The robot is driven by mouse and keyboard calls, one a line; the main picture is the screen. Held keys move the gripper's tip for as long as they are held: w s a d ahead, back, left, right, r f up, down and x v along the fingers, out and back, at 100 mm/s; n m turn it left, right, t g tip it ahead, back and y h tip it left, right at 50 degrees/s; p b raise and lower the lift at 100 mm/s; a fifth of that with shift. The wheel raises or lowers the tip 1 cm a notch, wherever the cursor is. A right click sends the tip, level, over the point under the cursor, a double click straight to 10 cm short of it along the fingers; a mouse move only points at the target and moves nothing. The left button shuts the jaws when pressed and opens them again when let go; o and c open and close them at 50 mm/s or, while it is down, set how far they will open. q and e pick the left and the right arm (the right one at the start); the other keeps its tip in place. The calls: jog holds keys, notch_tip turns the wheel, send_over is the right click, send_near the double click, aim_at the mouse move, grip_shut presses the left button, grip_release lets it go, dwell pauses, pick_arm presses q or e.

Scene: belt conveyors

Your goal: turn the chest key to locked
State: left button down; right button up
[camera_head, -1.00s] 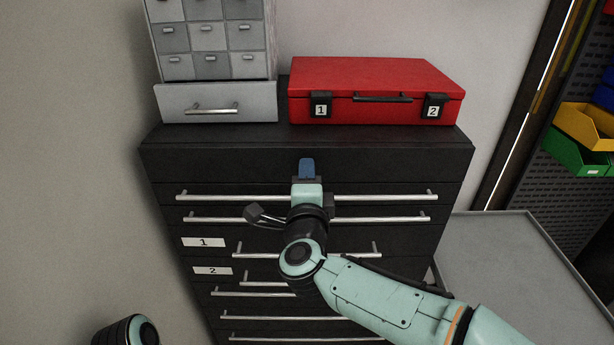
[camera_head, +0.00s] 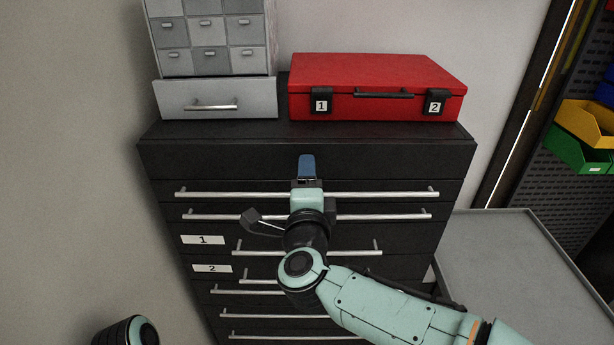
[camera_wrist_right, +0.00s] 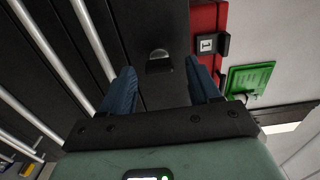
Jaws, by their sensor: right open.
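The black drawer chest (camera_head: 400,160) stands straight ahead. In the right wrist view a small key (camera_wrist_right: 160,66), dark with a silvery rounded part beside it, sits on the chest's black front. My right gripper (camera_wrist_right: 161,68) is open, with its two blue fingers apart on either side of the key. I cannot tell whether they touch it. In the head view the right gripper (camera_head: 306,168) is at the chest's top front panel, and it hides the key. My left gripper is out of view.
A red case (camera_head: 375,75) and a grey drawer cabinet (camera_head: 215,100) stand on the chest. Long bar handles (camera_head: 390,192) stick out of its front near my right wrist. A grey table top (camera_head: 520,260) is at the right, with yellow and green bins (camera_head: 580,152) beyond.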

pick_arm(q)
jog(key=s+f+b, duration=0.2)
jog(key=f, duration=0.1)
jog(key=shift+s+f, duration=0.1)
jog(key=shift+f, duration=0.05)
pick_arm(e)
jog(key=s, duration=1.1)
jog(key=shift+s, duration=0.15)
